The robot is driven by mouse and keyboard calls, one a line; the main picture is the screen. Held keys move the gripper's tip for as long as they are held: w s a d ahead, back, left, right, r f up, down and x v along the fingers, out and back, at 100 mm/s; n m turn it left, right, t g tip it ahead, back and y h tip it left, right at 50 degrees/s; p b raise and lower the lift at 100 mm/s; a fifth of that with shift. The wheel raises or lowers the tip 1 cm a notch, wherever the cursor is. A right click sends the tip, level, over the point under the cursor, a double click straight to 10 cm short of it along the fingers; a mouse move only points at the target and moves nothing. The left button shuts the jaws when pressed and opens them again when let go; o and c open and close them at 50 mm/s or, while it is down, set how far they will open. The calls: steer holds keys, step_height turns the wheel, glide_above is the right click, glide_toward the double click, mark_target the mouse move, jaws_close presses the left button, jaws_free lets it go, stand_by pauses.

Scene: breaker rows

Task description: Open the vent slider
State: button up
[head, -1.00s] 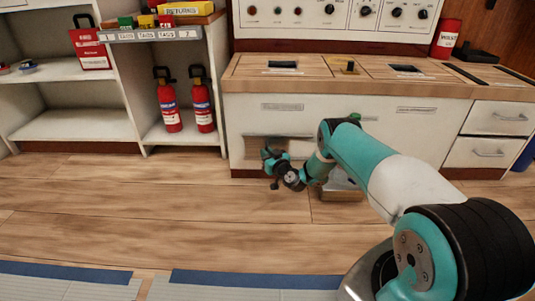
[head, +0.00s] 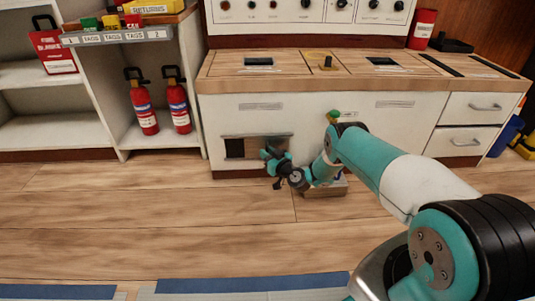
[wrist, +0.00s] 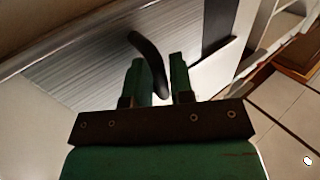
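The vent slider (head: 265,148) is a grey plate low on the white cabinet front. A dark opening (head: 235,148) shows at its left end. In the wrist view the slider (wrist: 90,75) is a brushed metal plate with a dark curved handle (wrist: 146,55). A dark strip shows beyond the plate. My gripper (head: 268,156) is at the right part of the slider. In the wrist view its two green fingers (wrist: 163,72) stand close together on either side of the handle, which lies between them; the exact contact is hard to see.
A grey box-like thing (head: 325,188) stands on the floor just right of my gripper, partly behind my arm. Two red extinguishers (head: 143,107) stand in the shelf at left. Drawers (head: 463,140) are at right. The wooden floor in front is clear.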

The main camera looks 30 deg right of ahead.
steer(key=s+d+p, duration=0.2)
steer(key=s+p, duration=1.3)
steer(key=s, duration=0.2)
steer(key=shift+d, duration=0.35)
